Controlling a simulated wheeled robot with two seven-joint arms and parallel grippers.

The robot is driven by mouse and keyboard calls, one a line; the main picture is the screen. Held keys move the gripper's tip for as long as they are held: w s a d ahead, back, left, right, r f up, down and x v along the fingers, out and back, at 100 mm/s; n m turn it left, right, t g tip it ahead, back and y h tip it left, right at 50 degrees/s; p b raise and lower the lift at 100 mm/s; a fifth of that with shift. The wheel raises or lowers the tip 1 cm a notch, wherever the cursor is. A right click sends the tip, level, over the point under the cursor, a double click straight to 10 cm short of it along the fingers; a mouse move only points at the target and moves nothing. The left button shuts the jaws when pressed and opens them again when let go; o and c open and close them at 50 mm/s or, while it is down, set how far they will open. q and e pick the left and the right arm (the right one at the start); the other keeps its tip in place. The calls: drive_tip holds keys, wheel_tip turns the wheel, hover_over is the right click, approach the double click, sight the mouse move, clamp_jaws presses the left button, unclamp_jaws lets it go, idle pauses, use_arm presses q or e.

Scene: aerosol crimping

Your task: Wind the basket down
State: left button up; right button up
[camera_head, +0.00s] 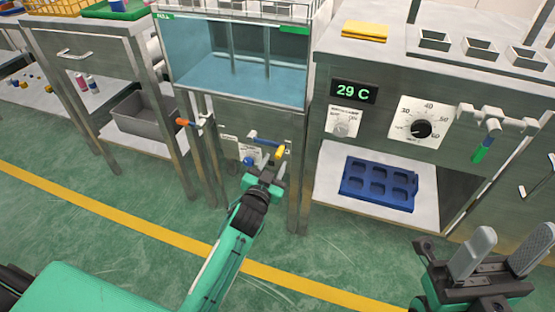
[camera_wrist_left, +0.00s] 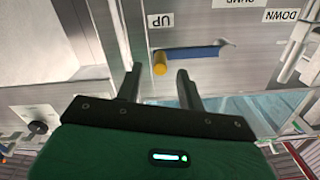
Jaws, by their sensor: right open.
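The hand crank has a blue arm (camera_head: 264,141) and a yellow knob (camera_head: 280,153) on the metal panel below the water tank (camera_head: 235,65). In the left wrist view the knob (camera_wrist_left: 160,64) is at the left end of the blue arm (camera_wrist_left: 193,52). My left gripper (camera_head: 268,172) is open and faces the crank. Its fingertips (camera_wrist_left: 158,73) are apart, with the knob just ahead of the gap; contact cannot be told. A white wire rack (camera_head: 275,9) shows at the tank's top, and upright rods stand inside. My right gripper (camera_head: 508,240) is open and empty at bottom right.
An UP label (camera_wrist_left: 160,20) and a DOWN label (camera_wrist_left: 281,15) flank the crank. An orange-tipped valve handle (camera_head: 188,121) is left of the panel. A blue tray (camera_head: 378,184) sits on the shelf at right, under a 29 C display (camera_head: 354,92). The green floor in front is clear.

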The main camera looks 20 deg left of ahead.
sight(277, 158)
use_arm(q)
drive_tip(key=shift+w+b, duration=0.35)
drive_tip(key=shift+w, duration=1.45)
clamp_jaws()
